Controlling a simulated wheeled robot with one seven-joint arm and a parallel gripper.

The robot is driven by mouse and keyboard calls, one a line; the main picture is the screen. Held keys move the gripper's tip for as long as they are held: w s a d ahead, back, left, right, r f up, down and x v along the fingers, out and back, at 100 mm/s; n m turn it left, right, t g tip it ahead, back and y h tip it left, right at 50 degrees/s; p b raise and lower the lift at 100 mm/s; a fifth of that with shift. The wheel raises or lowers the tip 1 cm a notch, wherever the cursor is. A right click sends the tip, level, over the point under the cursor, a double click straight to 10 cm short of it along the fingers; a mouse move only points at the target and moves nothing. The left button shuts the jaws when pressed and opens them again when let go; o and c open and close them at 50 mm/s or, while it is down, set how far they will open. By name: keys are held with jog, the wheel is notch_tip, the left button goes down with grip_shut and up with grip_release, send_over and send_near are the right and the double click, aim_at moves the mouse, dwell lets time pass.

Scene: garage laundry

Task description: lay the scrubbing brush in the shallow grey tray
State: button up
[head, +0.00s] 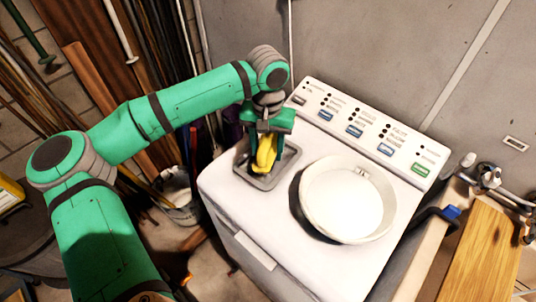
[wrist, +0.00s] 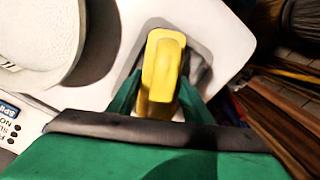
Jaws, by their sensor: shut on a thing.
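A yellow scrubbing brush (head: 265,153) is between the fingers of my gripper (head: 266,140), which is shut on it. The shallow grey tray (head: 285,169) sits on the left part of the white washer top, and the brush is over it in the head view. I cannot tell whether the brush touches the tray floor. The brush's underside is hidden.
A round white basin (head: 347,200) stands on the washer top (head: 270,215), right of the tray. The washer's control panel (head: 365,130) rises behind. A bucket (head: 178,190) and several long poles stand to the left. A wooden board (head: 480,255) is at the right.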

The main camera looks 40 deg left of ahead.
jog(key=shift+w+a+f, duration=0.15)
jog(key=shift+w+f, duration=0.1)
jog(key=shift+f, duration=0.1)
jog(key=shift+w+a+f, duration=0.1)
jog(key=shift+w+f, duration=0.05)
jog(key=shift+f, duration=0.8)
jog(key=shift+w+a+f, duration=0.1)
jog(key=shift+w+f, duration=0.05)
jog(key=shift+f, duration=0.75)
jog(key=shift+f, duration=0.1)
jog(key=o, duration=0.9)
jog(key=shift+o, duration=0.2)
notch_tip(320, 180, up, 11)
jog(key=shift+r, duration=0.1)
jog(key=shift+s+r, duration=0.1)
jog(key=shift+r, duration=0.4)
